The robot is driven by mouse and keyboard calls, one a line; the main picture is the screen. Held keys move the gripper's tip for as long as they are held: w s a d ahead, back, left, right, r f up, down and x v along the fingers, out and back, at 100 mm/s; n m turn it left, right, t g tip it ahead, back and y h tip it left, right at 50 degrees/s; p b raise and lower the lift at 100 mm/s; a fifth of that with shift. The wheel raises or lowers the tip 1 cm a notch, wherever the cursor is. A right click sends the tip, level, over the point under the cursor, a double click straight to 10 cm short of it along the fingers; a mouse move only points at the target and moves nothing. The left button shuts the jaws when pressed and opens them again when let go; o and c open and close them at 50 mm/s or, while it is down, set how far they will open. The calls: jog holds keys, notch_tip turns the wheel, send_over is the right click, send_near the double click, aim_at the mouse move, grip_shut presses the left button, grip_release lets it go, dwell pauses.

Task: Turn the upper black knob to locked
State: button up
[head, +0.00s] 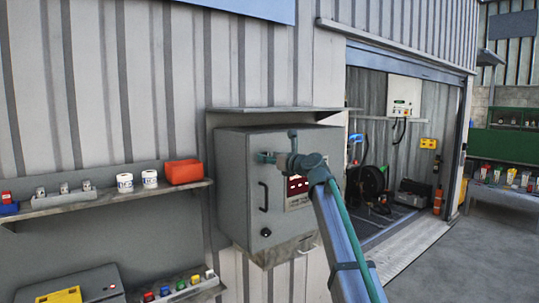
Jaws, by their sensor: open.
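A grey cabinet (232,190) is mounted on the corrugated wall, with a vertical black handle (263,196) on its door. A small round black knob (266,232) sits low on the door, below the handle.
A flat ledge (270,109) juts out above the cabinet. Left of it, a shelf (105,198) holds white tubs (149,179) and an orange box (184,172). At right, an open bay holds a hose reel (372,180) and a fire extinguisher (437,201). The floor (455,260) at right is clear.

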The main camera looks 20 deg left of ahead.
jog(key=shift+w+a, duration=0.15)
jog(key=shift+a, duration=0.1)
jog(key=c, duration=1.2)
jog(key=shift+o, duration=0.2)
